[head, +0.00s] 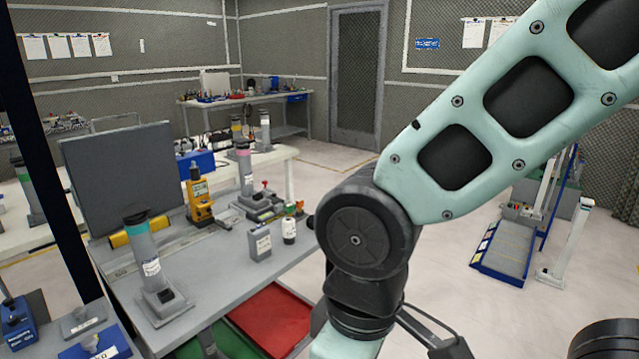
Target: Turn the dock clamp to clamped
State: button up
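I cannot tell for sure which device is the dock clamp. A grey fixture with a red knob (262,203) stands at the back of the near workbench. A yellow upright device (199,197) with a dark base stands left of it. At the lower left, a blue-based device with a grey top (86,322) is cut off by the frame edge, and its label is too small to read. No clamp position can be read. My arm runs from the upper right to a joint at the centre, then down out of frame. My gripper does not show.
The grey workbench (215,262) holds a grey post (150,265), a grey box (260,243), a small bottle (289,228) and a dark panel (125,175). A red tray (268,325) lies below its front edge. A blue-framed rack (505,245) stands right; open floor lies between.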

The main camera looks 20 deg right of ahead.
aim_at(265, 182)
jog(key=i+l, duration=0.15)
jog(key=i, duration=0.35)
jog(key=i+l, duration=0.15)
jog(key=i, duration=0.35)
jog(key=i+l+u, duration=0.1)
jog(key=i, duration=0.4)
jog(key=i+l, duration=0.25)
jog(key=i, duration=0.25)
